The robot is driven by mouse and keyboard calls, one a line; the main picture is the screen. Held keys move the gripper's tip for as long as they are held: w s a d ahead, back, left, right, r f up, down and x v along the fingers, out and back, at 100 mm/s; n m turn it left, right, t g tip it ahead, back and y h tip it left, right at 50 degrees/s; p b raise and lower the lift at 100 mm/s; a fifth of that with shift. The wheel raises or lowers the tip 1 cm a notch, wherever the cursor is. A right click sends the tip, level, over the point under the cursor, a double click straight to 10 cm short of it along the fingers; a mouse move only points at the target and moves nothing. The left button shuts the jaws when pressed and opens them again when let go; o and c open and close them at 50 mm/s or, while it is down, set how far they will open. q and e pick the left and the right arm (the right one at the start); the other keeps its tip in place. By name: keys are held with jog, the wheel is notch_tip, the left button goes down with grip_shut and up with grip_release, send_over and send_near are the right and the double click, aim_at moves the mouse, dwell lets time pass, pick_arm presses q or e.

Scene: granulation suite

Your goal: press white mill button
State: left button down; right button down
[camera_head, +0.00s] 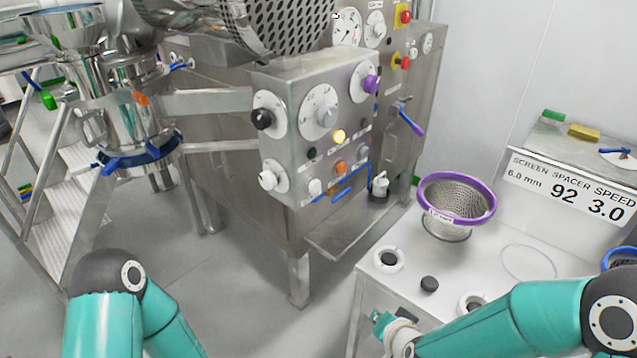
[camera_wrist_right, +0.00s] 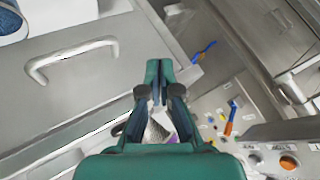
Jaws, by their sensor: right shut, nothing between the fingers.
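The steel mill control panel (camera_head: 285,90) is at the centre of the head view, with several knobs and buttons. A small white button (camera_head: 315,187) sits low on it, left of an orange button (camera_head: 340,167); I cannot read its label. My right gripper (camera_head: 379,319) is low in front of the white-topped bench, well below and right of the panel, touching no button. In the right wrist view its teal fingers (camera_wrist_right: 159,70) are closed together and empty. My left arm shows at the bottom left, but its gripper is not visible.
A purple-rimmed mesh screen (camera_head: 458,196) stands on the bench (camera_head: 390,285), beside round dark-centred fittings. A sign (camera_head: 570,185) reads SCREEN SPACER SPEED. Steps (camera_head: 85,215) stand at left. Grey floor (camera_head: 225,300) is open between my arms. A drawer handle (camera_wrist_right: 70,60) shows in the wrist view.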

aim_at(315, 186)
jog(key=w+a+r+m+t, duration=0.2)
jog(key=r+t, duration=0.1)
jog(key=r, duration=0.9)
jog(key=w+a+r+m+t+p, duration=0.1)
jog(key=w+a+r+m+t, duration=0.1)
jog(key=r, duration=1.1)
jog(key=shift+w+a+t, duration=0.25)
jog(key=shift+w+t, duration=0.15)
jog(key=shift+t, duration=0.3)
jog(key=shift+r, duration=0.1)
jog(key=w+a+p, duration=0.3)
jog(key=w+a, duration=0.2)
jog(key=a, duration=0.2)
jog(key=shift+w+a, duration=0.1)
jog(key=shift+a, duration=0.05)
jog(key=shift+w+a, duration=0.25)
